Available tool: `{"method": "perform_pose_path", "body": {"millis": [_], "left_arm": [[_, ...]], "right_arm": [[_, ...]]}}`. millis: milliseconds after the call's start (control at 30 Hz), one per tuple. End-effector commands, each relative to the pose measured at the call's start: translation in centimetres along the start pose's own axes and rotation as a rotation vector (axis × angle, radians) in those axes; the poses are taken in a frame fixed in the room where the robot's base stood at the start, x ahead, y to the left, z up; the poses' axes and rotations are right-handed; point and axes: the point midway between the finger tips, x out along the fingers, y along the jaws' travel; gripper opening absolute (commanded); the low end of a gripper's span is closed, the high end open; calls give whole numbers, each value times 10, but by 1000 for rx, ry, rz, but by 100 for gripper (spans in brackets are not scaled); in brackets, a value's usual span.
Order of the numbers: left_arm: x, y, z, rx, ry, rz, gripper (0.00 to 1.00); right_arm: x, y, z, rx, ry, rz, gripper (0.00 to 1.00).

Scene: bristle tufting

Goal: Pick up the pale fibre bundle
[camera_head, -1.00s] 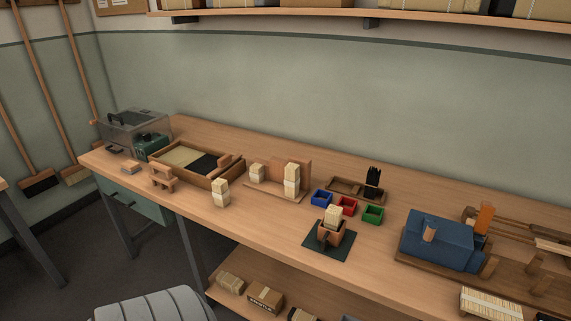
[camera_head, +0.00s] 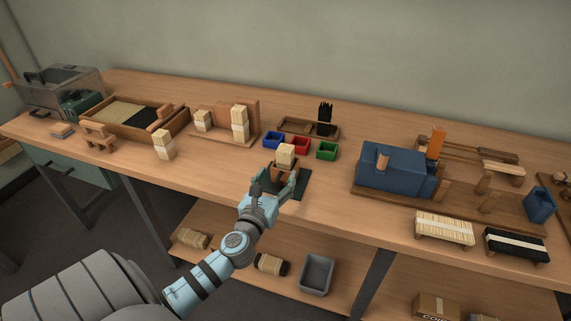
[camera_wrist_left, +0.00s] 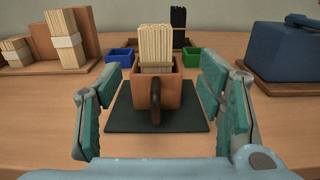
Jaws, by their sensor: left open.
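A pale fibre bundle (camera_head: 286,153) stands upright in a brown cup (camera_wrist_left: 157,93) on a dark green mat (camera_head: 303,187). The wrist view shows the bundle (camera_wrist_left: 155,46) with a pale band around it, and the cup's dark handle facing me. My left gripper (camera_head: 276,183) is open and empty at the near side of the cup. In the wrist view its teal fingers (camera_wrist_left: 164,85) stand apart to the left and right of the cup, not touching it. In the head view the gripper hides part of the cup. My right gripper is not in view.
Other pale bundles stand to the left, one on the bare bench (camera_head: 163,146) and others on a wooden stand (camera_head: 215,138). Blue (camera_head: 273,140), red (camera_head: 299,146) and green (camera_head: 327,151) bins sit behind the cup. A blue machine (camera_head: 388,170) stands to the right.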

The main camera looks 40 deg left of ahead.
Motion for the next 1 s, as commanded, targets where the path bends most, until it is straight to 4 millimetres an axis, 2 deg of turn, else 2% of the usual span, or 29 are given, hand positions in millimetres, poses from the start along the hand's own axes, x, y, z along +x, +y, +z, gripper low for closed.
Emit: {"method": "perform_pose_path", "body": {"millis": [33,100,267,500,600,767,1000], "left_arm": [[14,0,0,-3,-2,2,62],[30,0,-1,-3,-1,1,62],[48,0,-1,-5,1,0,62],[91,6,1,-8,2,0,62],[98,6,2,-8,3,-2,62],[97,6,2,-8,3,-2,62],[97,6,2,-8,4,-2,23]], "right_arm": [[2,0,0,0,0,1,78],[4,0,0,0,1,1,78],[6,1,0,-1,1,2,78],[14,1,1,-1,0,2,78],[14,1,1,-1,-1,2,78],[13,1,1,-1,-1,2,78],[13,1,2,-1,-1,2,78]]}}
